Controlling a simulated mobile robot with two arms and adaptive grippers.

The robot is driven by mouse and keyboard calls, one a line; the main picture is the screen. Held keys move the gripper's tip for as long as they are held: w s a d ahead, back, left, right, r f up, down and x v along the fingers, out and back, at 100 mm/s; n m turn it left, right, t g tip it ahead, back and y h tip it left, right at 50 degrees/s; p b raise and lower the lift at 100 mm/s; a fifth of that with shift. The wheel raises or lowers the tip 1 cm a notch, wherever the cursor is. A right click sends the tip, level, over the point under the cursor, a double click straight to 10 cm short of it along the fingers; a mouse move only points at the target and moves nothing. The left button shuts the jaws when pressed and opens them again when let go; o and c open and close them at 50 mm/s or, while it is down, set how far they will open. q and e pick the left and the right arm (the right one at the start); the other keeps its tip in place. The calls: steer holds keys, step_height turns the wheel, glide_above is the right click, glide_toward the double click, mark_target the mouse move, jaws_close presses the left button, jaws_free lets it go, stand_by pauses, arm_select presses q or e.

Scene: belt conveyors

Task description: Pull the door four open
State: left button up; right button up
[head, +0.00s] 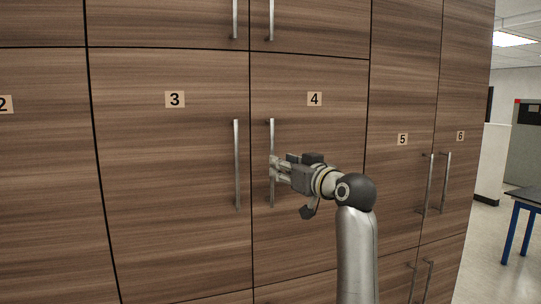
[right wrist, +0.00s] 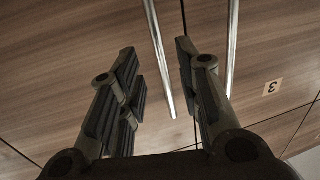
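Door four (head: 314,220) is a wood-grain cabinet door with a "4" label (head: 314,99), and it is closed. Its slim vertical metal handle (head: 272,135) is near its left edge. My right gripper (head: 274,166) is at the handle, around mid-height. In the right wrist view, my right gripper (right wrist: 158,75) is open. The door four handle (right wrist: 160,60) runs between its two fingers with gaps on both sides, though contact cannot be judged exactly. My left gripper is not in view.
Door three (head: 170,200) with its handle (head: 237,165) is just left of door four's handle. Doors five (head: 400,190) and six (head: 457,180) are to the right, closed. A table (head: 525,195) with blue legs stands at the far right; open floor is beside it.

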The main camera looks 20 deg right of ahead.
steer(key=p+x, duration=0.2)
steer(key=x, duration=0.4)
steer(key=shift+w+p, duration=0.15)
steer(key=shift+p, duration=0.25)
jaws_close()
